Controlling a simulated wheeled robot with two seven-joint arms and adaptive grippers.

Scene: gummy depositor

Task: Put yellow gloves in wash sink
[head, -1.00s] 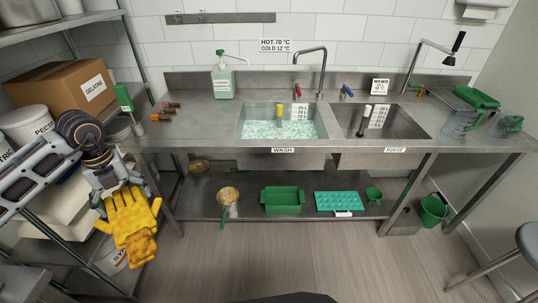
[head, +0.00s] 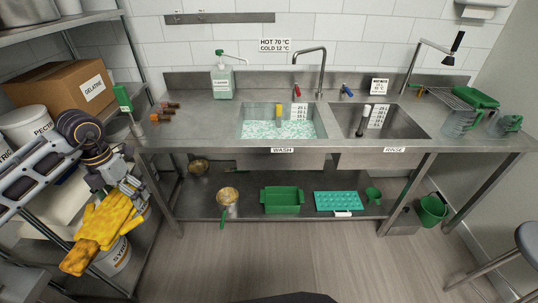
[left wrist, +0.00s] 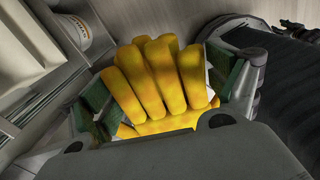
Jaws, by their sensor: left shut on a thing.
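The yellow gloves (head: 103,222) hang from my left gripper (head: 130,190) at the lower left of the head view, in front of the shelving. The gripper is shut on them. In the left wrist view the gloves (left wrist: 162,85) fill the space between the green-padded fingers, with their fingers pointing away from the palm. The wash sink (head: 242,133), labelled WASH, is set in the steel counter to the right of the gripper and holds foamy water with a yellow-topped plug or stem. My right gripper is not in view.
The shelf rack (head: 150,70) stands close beside my left arm.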

